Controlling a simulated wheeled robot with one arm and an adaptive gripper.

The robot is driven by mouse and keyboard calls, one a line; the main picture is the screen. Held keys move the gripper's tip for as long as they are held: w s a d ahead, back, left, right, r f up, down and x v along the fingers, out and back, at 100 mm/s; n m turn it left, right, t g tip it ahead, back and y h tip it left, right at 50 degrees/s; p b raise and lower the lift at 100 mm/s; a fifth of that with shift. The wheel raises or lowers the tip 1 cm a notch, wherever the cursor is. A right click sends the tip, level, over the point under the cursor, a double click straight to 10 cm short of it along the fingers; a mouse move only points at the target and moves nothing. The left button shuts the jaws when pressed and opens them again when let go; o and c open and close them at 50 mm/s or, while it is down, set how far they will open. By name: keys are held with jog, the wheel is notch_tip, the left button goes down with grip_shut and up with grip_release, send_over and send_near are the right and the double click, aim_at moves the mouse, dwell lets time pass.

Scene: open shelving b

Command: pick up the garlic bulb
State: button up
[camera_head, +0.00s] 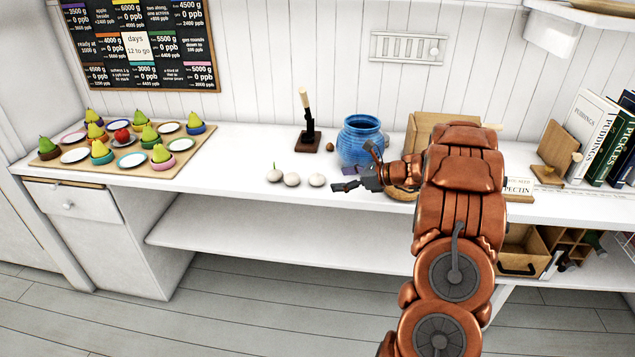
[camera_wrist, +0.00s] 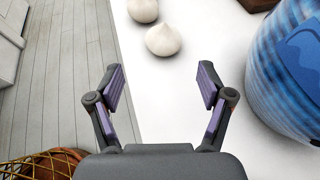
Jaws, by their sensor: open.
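Three small whitish round things sit in a row on the white counter in the head view: a left one (camera_head: 274,175) with a green tip, a middle one (camera_head: 292,179) and a right one (camera_head: 317,180). They look like bulbs; I cannot tell for sure which is the garlic bulb. My gripper (camera_head: 345,180) is just right of the right one. In the wrist view a pale bulb with a pointed tip (camera_wrist: 163,40) lies beyond my open, empty fingers (camera_wrist: 160,80), apart from them. Another pale bulb (camera_wrist: 143,10) is cut by the top edge.
A blue ribbed jar (camera_head: 359,140) stands close behind my gripper, and on the right in the wrist view (camera_wrist: 290,75). A dark-based stand (camera_head: 307,140) is behind the bulbs. A board with pears and plates (camera_head: 75,168) is left. Counter between board and bulbs is clear.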

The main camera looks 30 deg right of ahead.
aim_at(323, 178)
jog(key=shift+w+d+f, duration=0.2)
jog(key=shift+w+a+f, duration=0.1)
jog(key=shift+w+a, duration=0.1)
jog(key=shift+w, duration=0.05)
jog(key=shift+r+p+x, duration=0.2)
jog(key=shift+x, duration=0.8)
jog(key=shift+r+p+x, duration=0.2)
jog(key=shift+r+x, duration=0.05)
jog(key=shift+x, duration=2.3)
jog(key=shift+r, duration=0.1)
jog(key=c, duration=1.2)
jog(key=shift+c, duration=0.2)
